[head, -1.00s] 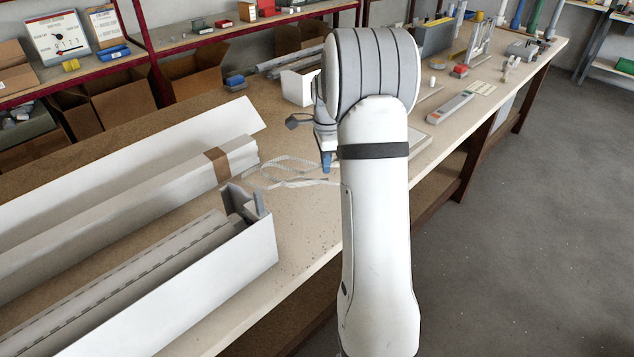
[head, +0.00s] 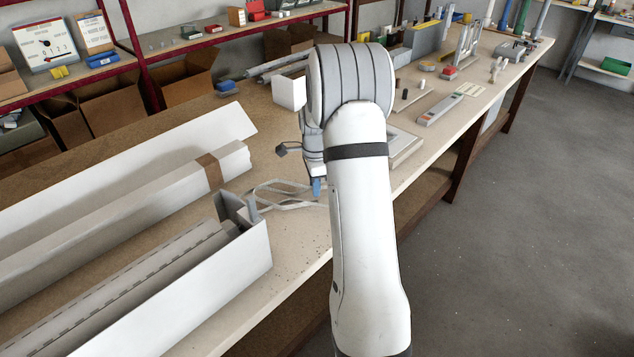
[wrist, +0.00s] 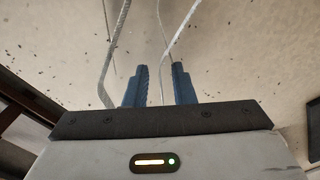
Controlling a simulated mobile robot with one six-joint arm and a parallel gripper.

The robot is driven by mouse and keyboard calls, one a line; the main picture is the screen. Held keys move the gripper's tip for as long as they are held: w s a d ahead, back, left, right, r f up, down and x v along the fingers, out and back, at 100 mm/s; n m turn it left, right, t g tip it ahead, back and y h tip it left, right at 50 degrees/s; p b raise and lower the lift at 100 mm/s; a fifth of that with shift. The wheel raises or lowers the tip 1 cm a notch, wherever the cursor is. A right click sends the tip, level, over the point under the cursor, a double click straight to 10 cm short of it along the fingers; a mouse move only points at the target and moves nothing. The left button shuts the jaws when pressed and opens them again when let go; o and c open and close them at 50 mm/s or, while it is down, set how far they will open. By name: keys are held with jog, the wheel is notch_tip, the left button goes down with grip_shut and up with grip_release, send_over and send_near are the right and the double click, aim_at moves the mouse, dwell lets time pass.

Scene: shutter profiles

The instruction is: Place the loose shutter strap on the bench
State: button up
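The loose strap (head: 285,191) is a thin, pale, looped band. In the head view it appears to lie on the bench (head: 290,245), just right of the long white boxes. My gripper (head: 317,187) is low over the bench at the strap's right end, mostly hidden by my arm. In the wrist view my gripper's blue fingers (wrist: 160,82) stand apart. One strand of the strap (wrist: 118,42) passes left of the fingers. Another strand curves down into the gap between them. I cannot tell whether it touches a finger.
An open white box (head: 235,270) holding long profiles fills the bench's left front, with a long white carton (head: 120,205) behind it. A small white box (head: 290,92) stands behind my gripper. Bare bench lies in front of the strap, up to the front edge.

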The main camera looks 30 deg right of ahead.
jog(key=shift+o, duration=0.8)
notch_tip(320, 180, up, 11)
jog(key=s+a+r+n, duration=0.4)
jog(key=s+a+r, duration=0.1)
jog(key=a, duration=0.1)
jog(key=s+a+n+t, duration=0.1)
jog(key=s+a+n, duration=0.5)
jog(key=s, duration=0.6)
jog(key=s+a+n+t, duration=0.1)
jog(key=s+a+n, duration=0.4)
jog(key=s+n, duration=0.5)
jog(key=shift+s+a+f+n+t+b, duration=0.2)
jog(key=shift+s+a+n+t+b, duration=0.15)
jog(key=shift+s, duration=0.5)
